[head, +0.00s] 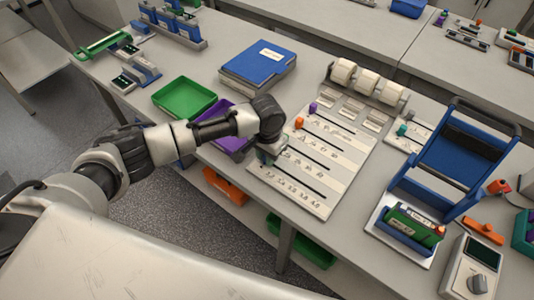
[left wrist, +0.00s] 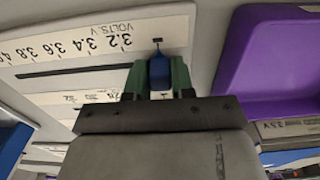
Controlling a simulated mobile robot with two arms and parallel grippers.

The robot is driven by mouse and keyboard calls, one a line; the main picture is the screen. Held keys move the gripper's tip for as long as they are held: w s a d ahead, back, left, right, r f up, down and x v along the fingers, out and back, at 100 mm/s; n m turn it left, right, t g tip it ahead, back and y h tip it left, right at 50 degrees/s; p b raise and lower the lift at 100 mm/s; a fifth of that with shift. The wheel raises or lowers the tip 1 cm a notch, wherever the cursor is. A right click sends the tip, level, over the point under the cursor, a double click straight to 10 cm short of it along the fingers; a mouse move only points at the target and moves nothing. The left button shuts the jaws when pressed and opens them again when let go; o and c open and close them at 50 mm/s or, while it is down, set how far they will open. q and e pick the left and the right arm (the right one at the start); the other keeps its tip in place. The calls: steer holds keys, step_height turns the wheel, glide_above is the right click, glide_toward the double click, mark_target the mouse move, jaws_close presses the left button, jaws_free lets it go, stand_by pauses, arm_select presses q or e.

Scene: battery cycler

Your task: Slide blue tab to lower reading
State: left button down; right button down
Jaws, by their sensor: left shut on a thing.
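The pale scale board (head: 325,165) lies on the bench in the head view, with several dark slots and coloured tabs. My left gripper (head: 268,156) is over its near-left corner, at the left end of the slot closest to me. In the left wrist view the blue tab (left wrist: 160,70) sits between the green fingers of my left gripper (left wrist: 160,76), which is shut on it. The tab is beside the low end of the voltage scale (left wrist: 100,38), just past the 3.2 mark. In the head view my gripper hides the tab. My right gripper is not in view.
A purple tray (head: 232,140) is close to the left of the board, and a green tray (head: 185,98) is beyond it. An orange tab (head: 299,122) and a purple tab (head: 312,108) stand on the board's other slots. White rolls (head: 367,82) stand behind it.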

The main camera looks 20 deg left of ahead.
mark_target(299, 181)
arm_select(q)
steer(key=d+p, duration=0.1)
steer(key=s+d+p, duration=0.1)
steer(key=d, duration=0.1)
steer(key=s+d+p, duration=0.1)
steer(key=d, duration=0.1)
steer(key=shift+d+r, duration=0.1)
steer(key=shift+r, duration=0.2)
steer(key=d, duration=0.1)
steer(key=s+d+p, duration=0.1)
steer(key=d, duration=0.1)
steer(key=d+p, duration=0.1)
steer(key=shift+s+d+f, duration=0.2)
steer(key=shift+s+d, duration=0.1)
steer(key=shift+d, duration=0.25)
steer(key=shift+f, duration=0.1)
steer(key=c, duration=1.3)
jaws_free()
steer(key=shift+c, duration=0.2)
steer(key=o, duration=0.4)
step_height(299, 181, up, 11)
steer(key=shift+f+b, duration=0.1)
steer(key=shift+b, duration=0.75)
